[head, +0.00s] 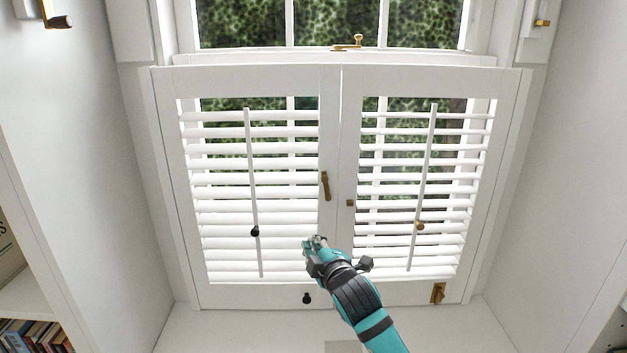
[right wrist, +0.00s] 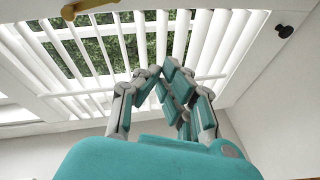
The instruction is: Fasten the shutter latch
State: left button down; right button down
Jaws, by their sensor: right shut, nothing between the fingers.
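The closed white shutters have a left panel (head: 327,250) and a right panel (head: 346,250). The brass latch (head: 325,186) is on the left panel's inner stile, its bar hanging nearly straight down. A small brass catch (head: 350,203) sits on the right panel's inner stile; the latch bar is apart from it. My right gripper (head: 314,241) is shut and empty, below the latch, in front of the left panel's lower slats. In the right wrist view its fingers (right wrist: 162,76) are in front of slats, and a brass piece, likely the latch (right wrist: 88,8), shows at the top edge. My left gripper is out of view.
Tilt rods carry a black knob (head: 255,231) and a brass knob (head: 419,225). Another black knob (head: 307,298) and a brass fitting (head: 438,292) are on the bottom rails. White side walls flank the window; books (head: 30,338) stand lower left. Space before the latch is clear.

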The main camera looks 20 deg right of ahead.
aim_at(326, 188)
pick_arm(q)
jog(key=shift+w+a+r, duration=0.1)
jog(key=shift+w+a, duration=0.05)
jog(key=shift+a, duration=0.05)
pick_arm(e)
notch_tip(326, 188, up, 12)
jog(key=n+t, duration=0.2)
jog(key=shift+w+a+t, duration=0.25)
jog(key=shift+t, duration=0.05)
jog(key=shift+w, duration=0.15)
